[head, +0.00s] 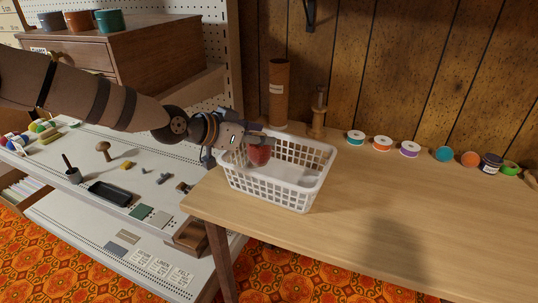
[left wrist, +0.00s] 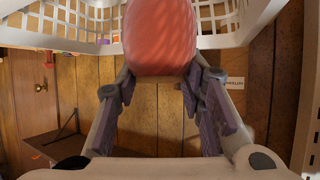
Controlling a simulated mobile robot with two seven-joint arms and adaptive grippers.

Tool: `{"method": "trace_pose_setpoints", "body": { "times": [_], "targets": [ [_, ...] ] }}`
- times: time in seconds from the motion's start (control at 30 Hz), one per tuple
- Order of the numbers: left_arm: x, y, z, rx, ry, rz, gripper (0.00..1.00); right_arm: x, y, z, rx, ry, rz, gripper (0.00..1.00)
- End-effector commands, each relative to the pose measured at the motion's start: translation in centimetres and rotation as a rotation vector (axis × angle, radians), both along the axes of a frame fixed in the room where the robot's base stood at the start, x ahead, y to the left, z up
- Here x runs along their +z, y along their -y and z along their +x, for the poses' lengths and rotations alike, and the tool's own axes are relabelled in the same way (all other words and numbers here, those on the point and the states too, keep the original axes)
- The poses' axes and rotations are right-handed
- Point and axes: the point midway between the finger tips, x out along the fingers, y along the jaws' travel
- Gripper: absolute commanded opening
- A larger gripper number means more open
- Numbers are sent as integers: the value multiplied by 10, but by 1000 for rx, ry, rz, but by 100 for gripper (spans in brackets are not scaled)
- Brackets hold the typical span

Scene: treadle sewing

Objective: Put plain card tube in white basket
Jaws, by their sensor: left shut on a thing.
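The white basket (head: 279,190) stands on the wooden table's left part. My left gripper (head: 258,140) is over the basket's back left part and shut on a reddish rounded thing (head: 259,155), which is within the basket's outline. In the left wrist view that reddish thing (left wrist: 160,38) sits between my left gripper's fingers (left wrist: 160,88), with the basket's lattice wall (left wrist: 60,28) around it. A tall brown card tube (head: 279,95) with a pale label stands upright behind the basket, apart from my gripper. I cannot tell whether it is the plain one. My right gripper is out of view.
A wooden spool stand (head: 319,112) is beside the tube. Several coloured spools (head: 382,143) and jars (head: 490,163) line the table's back. A white pegboard shelf (head: 120,190) with small tools is at left. The table's front right is clear.

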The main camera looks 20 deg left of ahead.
Motion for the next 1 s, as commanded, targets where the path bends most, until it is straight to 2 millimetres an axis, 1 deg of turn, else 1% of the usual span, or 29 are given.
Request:
{"method": "trace_pose_setpoints", "body": {
  "times": [0.03, 0.17, 0.27, 0.33, 0.4, 0.6, 0.73, 0.77, 0.8, 0.83, 1.0],
  "targets": [
    [-11, 6, 2, -2, -6, 1, 6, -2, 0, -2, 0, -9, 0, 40],
    [-19, 13, 7, -1, -1, 0, 6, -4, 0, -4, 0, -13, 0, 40],
    [-32, 20, 10, -1, -5, 0, 6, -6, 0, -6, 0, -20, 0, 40],
    [-49, 18, 10, 1, -8, -1, 6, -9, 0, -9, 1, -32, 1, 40],
    [-59, 18, 10, 1, -5, -2, 6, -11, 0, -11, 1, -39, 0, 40],
    [-55, 18, 10, 0, 0, -1, 6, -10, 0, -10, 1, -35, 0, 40],
    [-60, 18, 10, 0, 0, -1, 6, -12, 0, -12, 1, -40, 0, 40],
    [-59, 18, 10, 0, 0, -1, 40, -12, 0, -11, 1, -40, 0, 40],
    [-59, 18, 10, 0, 0, -1, 49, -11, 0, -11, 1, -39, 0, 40],
    [-59, 18, 10, 0, 0, -1, 56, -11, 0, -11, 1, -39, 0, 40],
    [-58, 18, 10, 0, 0, -1, 56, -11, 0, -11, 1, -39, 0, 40]
  ]
}}
